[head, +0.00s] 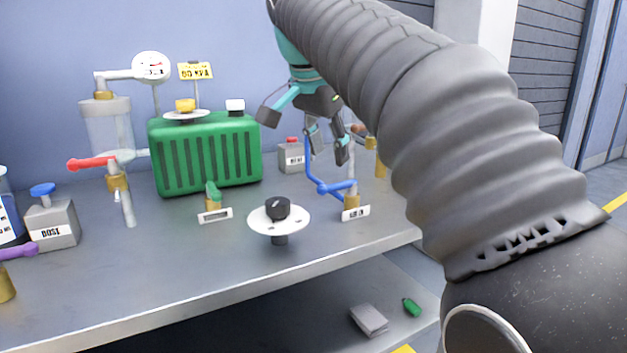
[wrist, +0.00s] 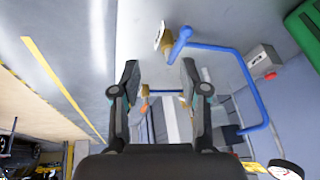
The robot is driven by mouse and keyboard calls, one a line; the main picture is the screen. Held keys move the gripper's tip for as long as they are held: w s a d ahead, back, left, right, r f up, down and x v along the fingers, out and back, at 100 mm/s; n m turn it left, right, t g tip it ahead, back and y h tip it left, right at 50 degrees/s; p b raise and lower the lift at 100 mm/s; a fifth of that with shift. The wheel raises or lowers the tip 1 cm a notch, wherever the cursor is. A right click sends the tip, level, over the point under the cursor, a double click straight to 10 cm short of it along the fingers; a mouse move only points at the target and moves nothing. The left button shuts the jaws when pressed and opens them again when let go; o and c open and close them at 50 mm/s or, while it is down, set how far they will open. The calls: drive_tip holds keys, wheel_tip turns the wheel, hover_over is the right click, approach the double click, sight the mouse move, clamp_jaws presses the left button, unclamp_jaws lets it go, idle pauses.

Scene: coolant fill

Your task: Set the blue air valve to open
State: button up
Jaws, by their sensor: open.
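The blue air valve is at the right front of the bench in the head view, with a blue handle (head: 337,187) on a brass body (head: 351,200). A small white label (head: 356,213) sits at its base, too small to read. A bent blue pipe runs from it up behind my gripper. My gripper (head: 328,143) is open and empty, above and behind the valve. In the wrist view my gripper (wrist: 160,75) has its fingers apart with nothing between them. The valve's brass body (wrist: 167,42) and the blue pipe (wrist: 248,88) show beyond and to the right of the fingers.
A black knob on a white dial (head: 278,212) stands left of the valve. A green-handled valve (head: 212,192), a green ribbed tank (head: 205,155) and a grey box with a red button (head: 291,156) are nearby. Another brass fitting (head: 371,143) stands behind, close to my arm.

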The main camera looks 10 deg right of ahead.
sight(328, 186)
drive_tip(key=w+a+r+m, duration=0.2)
drive_tip(key=w+r+m, duration=0.1)
drive_tip(key=w+m, duration=0.1)
drive_tip(key=shift+h, duration=0.4)
drive_tip(key=b+x, duration=0.1)
drive_tip(key=x, duration=0.3)
drive_tip(key=b+x, duration=0.2)
drive_tip(key=x, duration=0.3)
drive_tip(key=b+x, duration=0.1)
drive_tip(key=x, duration=0.3)
drive_tip(key=shift+s+f, duration=0.25)
clamp_jaws()
